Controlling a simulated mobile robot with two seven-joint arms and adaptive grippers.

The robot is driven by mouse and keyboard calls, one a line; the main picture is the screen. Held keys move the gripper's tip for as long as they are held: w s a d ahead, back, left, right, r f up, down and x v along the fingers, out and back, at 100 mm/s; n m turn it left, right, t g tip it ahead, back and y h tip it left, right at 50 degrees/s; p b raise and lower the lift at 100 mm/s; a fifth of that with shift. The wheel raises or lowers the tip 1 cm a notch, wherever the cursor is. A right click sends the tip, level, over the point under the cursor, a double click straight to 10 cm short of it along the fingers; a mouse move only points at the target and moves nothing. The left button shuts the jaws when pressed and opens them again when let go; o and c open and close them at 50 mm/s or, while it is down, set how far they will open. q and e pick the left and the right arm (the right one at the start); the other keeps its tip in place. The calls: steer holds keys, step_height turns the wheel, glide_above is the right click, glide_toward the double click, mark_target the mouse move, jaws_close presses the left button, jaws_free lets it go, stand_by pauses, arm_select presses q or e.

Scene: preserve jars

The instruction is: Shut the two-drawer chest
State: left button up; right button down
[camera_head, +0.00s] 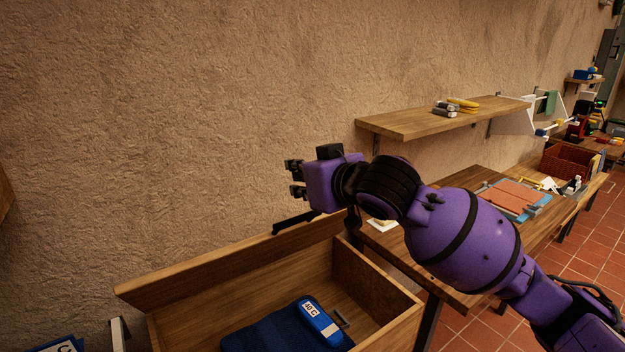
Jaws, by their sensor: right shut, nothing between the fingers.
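A wooden drawer of the chest (375,290) stands open at the bottom centre, and I look down into it. A wide plank (225,268) runs along its far side. A dark blue item with a white label (285,328) lies inside. The rest of the chest is cut off by the lower edge, so I cannot tell how the second drawer stands. My right gripper (293,178) is shut and empty, above the plank and pointing left. A black bar (296,222) shows just above the plank; I cannot tell what it belongs to. My left gripper is not in view.
A rough plaster wall (180,120) rises behind. A wooden table (470,185) with a tray (515,198) stands to the right, partly behind my right arm. A wall shelf (440,118) hangs above it. A blue labelled item (62,346) shows at the bottom left.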

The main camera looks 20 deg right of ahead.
mark_target(304, 215)
steer(key=f, duration=0.1)
steer(key=s+f, duration=0.1)
steer(key=shift+d+f, duration=0.2)
steer(key=shift+f, duration=0.15)
steer(key=shift+s+d+f, duration=0.1)
steer(key=shift+s+f, duration=0.2)
steer(key=shift+s, duration=0.1)
steer(key=shift+w+f, duration=0.1)
